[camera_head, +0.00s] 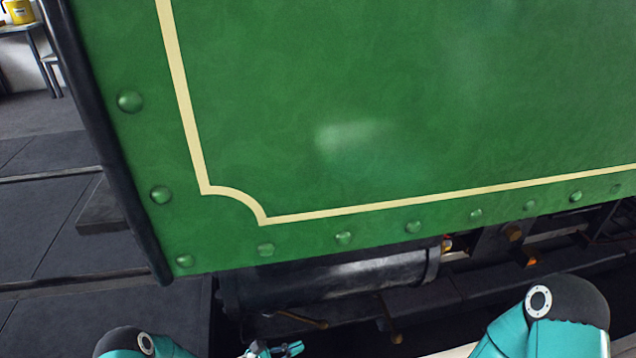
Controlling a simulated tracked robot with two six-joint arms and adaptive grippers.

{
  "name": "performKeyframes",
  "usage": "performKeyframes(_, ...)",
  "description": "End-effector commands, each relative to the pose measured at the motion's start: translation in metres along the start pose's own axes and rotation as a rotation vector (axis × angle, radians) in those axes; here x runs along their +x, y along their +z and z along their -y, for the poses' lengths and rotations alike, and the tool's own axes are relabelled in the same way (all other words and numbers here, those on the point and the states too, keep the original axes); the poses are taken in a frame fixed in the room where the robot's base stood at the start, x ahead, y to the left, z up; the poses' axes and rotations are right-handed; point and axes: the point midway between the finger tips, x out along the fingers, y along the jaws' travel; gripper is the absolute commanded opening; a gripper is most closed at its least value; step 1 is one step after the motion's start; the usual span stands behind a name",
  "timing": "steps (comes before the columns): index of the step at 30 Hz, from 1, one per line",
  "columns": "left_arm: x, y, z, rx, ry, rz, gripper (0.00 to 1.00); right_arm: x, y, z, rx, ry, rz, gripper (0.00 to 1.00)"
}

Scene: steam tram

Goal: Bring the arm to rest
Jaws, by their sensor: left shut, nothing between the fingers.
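My left arm (140,343) comes in at the bottom left, with a teal link and a dark joint cap. My left gripper (283,350) shows at the bottom edge, small and partly cut off, with its fingers shut and nothing held. It is below the tram's dark cylinder and apart from it in the picture. My right arm (545,320) rises at the bottom right, bent at a teal joint. Its gripper is out of the picture.
The tram's green riveted side panel (400,110) with a cream line fills most of the view. Below it are a black cylinder (330,283) and brass-coloured fittings (515,232). Dark paved floor (50,230) lies open at left. A yellow container (18,11) stands on a far table.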

Motion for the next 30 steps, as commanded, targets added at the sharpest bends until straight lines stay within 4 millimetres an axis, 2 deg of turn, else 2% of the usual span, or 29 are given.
performKeyframes(1, 0.002, 0.024, 0.024, 0.050, -0.113, -0.014, 0.00, 0.000, 0.000, 0.000, 0.000, 0.000, 0.000, 0.40)
performKeyframes(4, -0.013, 0.043, 0.090, 0.170, -0.388, -0.108, 0.00, 0.000, 0.000, 0.000, 0.000, 0.000, 0.000, 0.40)
performKeyframes(6, -0.037, 0.044, 0.135, 0.284, -0.583, -0.195, 0.00, 0.000, 0.000, 0.000, 0.000, 0.000, 0.000, 0.40)
performKeyframes(9, -0.084, 0.036, 0.182, 0.482, -0.830, -0.315, 0.00, 0.000, 0.000, 0.000, 0.000, 0.000, 0.000, 0.40)
performKeyframes(12, -0.130, 0.025, 0.205, 0.714, -1.018, -0.411, 0.00, 0.000, 0.000, 0.000, 0.000, 0.000, 0.000, 0.40)
performKeyframes(15, -0.160, 0.017, 0.211, 0.938, -1.128, -0.466, 0.00, 0.000, 0.000, 0.000, 0.000, 0.000, 0.000, 0.40)
performKeyframes(19, -0.178, 0.011, 0.210, 1.188, -1.180, -0.492, 0.00, 0.000, 0.000, 0.000, 0.000, 0.000, 0.000, 0.40)
performKeyframes(23, -0.177, 0.009, 0.203, 1.408, -1.164, -0.489, 0.00, 0.000, 0.000, 0.000, 0.000, 0.000, 0.000, 0.40)
performKeyframes(26, -0.163, 0.008, 0.178, 1.542, -1.075, -0.541, 0.00, 0.000, 0.000, 0.000, 0.000, 0.000, 0.000, 0.40)
performKeyframes(27, -0.166, 0.026, 0.176, 1.534, -1.071, -0.548, 0.00, -0.017, 0.001, 0.006, 0.001, 0.000, 0.001, 0.40)
performKeyframes(30, -0.170, 0.048, 0.174, 1.529, -1.076, -0.545, 0.00, -0.039, 0.000, 0.014, 0.000, 0.000, -0.001, 0.40)
